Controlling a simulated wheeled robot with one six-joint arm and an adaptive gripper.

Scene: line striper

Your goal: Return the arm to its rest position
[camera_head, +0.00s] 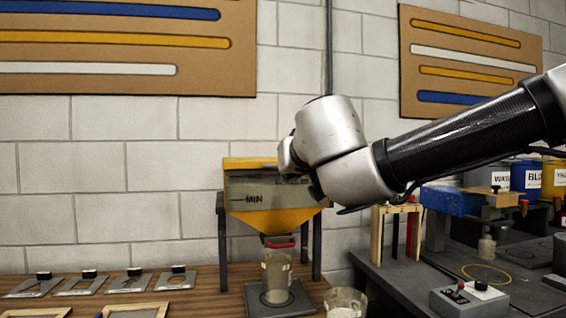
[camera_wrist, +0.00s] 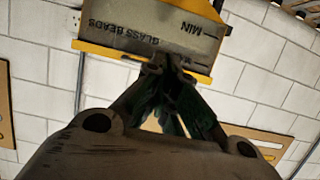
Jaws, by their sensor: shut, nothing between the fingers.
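My arm (camera_head: 455,135) reaches in from the right in the head view, its silver wrist in front of the wall and the right part of the bead hopper (camera_head: 245,195). My gripper (camera_wrist: 168,68) shows in the wrist view with its dark fingers brought together at the tips, shut and empty. The fingertips point at the hopper's grey front (camera_wrist: 150,32), which reads "GLASS BEADS" and "MIN" upside down there. Whether they touch it I cannot tell. In the head view the fingers are mostly hidden by my wrist.
A clear cup (camera_head: 277,272) stands under the hopper's red outlet, and another cup (camera_head: 345,303) stands in front. Flat stencil plates (camera_head: 90,283) lie at left. A wooden rack (camera_head: 377,237), a blue block (camera_head: 452,200) and a switch box (camera_head: 470,300) are at right. Sample boards hang above.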

